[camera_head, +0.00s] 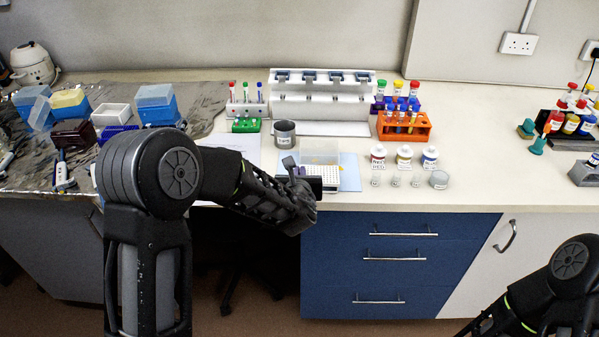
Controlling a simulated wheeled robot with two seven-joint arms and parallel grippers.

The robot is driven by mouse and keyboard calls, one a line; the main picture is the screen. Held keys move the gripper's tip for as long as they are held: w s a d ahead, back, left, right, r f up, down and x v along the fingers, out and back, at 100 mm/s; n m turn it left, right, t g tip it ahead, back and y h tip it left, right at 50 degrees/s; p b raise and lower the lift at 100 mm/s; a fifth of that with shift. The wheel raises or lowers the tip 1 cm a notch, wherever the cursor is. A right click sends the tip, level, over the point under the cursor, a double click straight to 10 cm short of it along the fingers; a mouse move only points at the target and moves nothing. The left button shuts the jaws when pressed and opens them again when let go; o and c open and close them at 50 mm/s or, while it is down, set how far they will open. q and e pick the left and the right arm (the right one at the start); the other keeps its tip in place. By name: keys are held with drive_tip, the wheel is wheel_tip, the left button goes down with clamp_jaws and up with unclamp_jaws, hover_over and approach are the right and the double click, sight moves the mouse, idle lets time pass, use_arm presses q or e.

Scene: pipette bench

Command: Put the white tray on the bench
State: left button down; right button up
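A white gridded tray (329,177) shows just to the right of my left gripper, over a light blue sheet at the front of the bench (470,191). A clear box-like piece (320,151) stands at its back. My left gripper (301,177) is at the tray's left side, with dark fingers close against it. My wrist hides part of this spot, so I cannot tell whether the fingers grip the tray or whether it rests on the sheet. A second white open tray (111,114) sits on the dark mat at the left. My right arm shows at the lower right; its gripper is out of view.
A grey mug (285,134) stands behind my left gripper. Several small bottles and pots, such as the red-labelled bottle (378,157), stand to the right. An orange tube rack (404,126) and a white pipette stand (322,98) are behind. The bench front right of the bottles is clear.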

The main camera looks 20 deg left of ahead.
use_arm(q)
drive_tip(key=c, duration=2.1)
unclamp_jaws()
drive_tip(key=shift+f+b, duration=0.2)
drive_tip(key=shift+b, duration=0.1)
drive_tip(key=o, duration=0.5)
drive_tip(key=shift+c, duration=0.2)
drive_tip(key=shift+r, duration=0.15)
drive_tip(key=shift+r+p, duration=0.15)
drive_tip(key=shift+p, duration=0.2)
drive_tip(key=b+v, duration=0.2)
drive_tip(key=v, duration=1)
drive_tip(key=shift+b, duration=0.35)
drive_tip(key=shift+d, duration=0.1)
